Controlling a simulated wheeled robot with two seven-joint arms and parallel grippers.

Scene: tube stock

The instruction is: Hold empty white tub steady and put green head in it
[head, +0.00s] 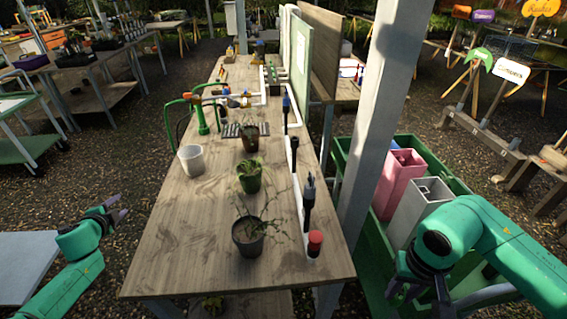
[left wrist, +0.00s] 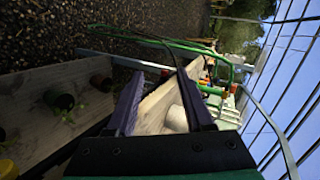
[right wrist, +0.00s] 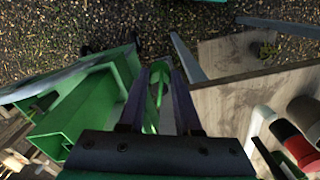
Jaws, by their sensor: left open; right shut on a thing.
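The white tub (head: 191,160) stands upright on the wooden table near its left edge; it also shows beyond my left fingers in the left wrist view (left wrist: 176,119). My left gripper (head: 122,203) is open and empty, left of the table and apart from the tub. My right gripper (head: 422,297) is over the right side, by the green crate, pointing down. In the right wrist view it is shut on a slim green piece (right wrist: 159,80), which looks like the green head. The head view hides that piece behind the gripper.
The wooden table (head: 180,235) bears several potted plants (head: 249,233), a white pipe, a red-capped piece (head: 315,242) and green tubing (head: 202,118). A post (head: 385,110) stands right of the table. The green crate (head: 345,165) holds a pink box (head: 398,180) and a white box (head: 418,205).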

